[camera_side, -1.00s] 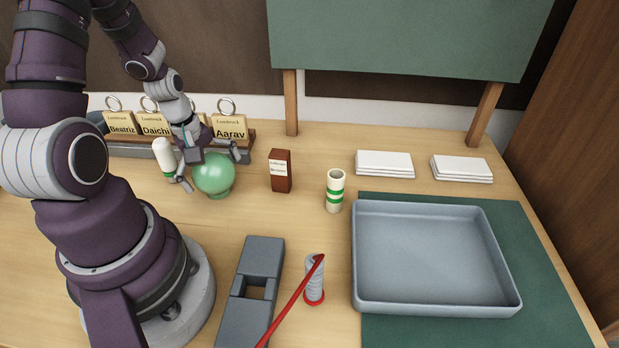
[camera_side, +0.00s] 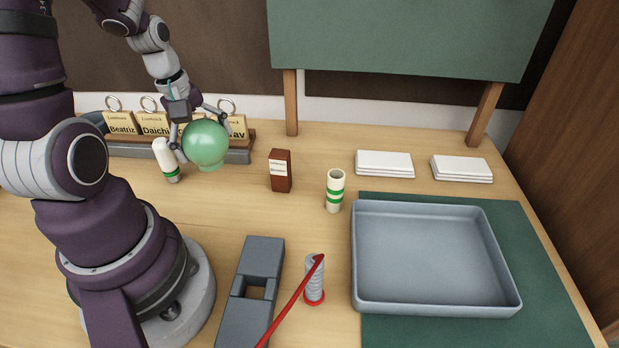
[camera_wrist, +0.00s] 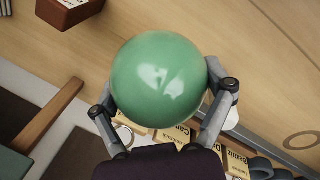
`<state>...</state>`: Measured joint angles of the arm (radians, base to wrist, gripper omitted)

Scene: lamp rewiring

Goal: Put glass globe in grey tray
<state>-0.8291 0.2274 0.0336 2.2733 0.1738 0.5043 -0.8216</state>
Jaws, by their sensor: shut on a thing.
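The glass globe is a green, glossy ball (camera_side: 207,144) with a short neck at its underside. My gripper (camera_side: 200,140) is shut on it and holds it up above the table, in front of the name-tag rack. In the wrist view the globe (camera_wrist: 159,80) sits between the two fingers of my gripper (camera_wrist: 162,92), one on each side. The grey tray (camera_side: 430,255) is a wide, shallow, empty rectangle at the right, lying partly on a dark green mat (camera_side: 545,275).
A white bottle with a green band (camera_side: 164,158) stands just left of the globe. A brown box (camera_side: 280,171) and a cream tube with green bands (camera_side: 335,191) stand between globe and tray. A grey block (camera_side: 250,300) and a spool with a red stick (camera_side: 314,282) are nearer the front.

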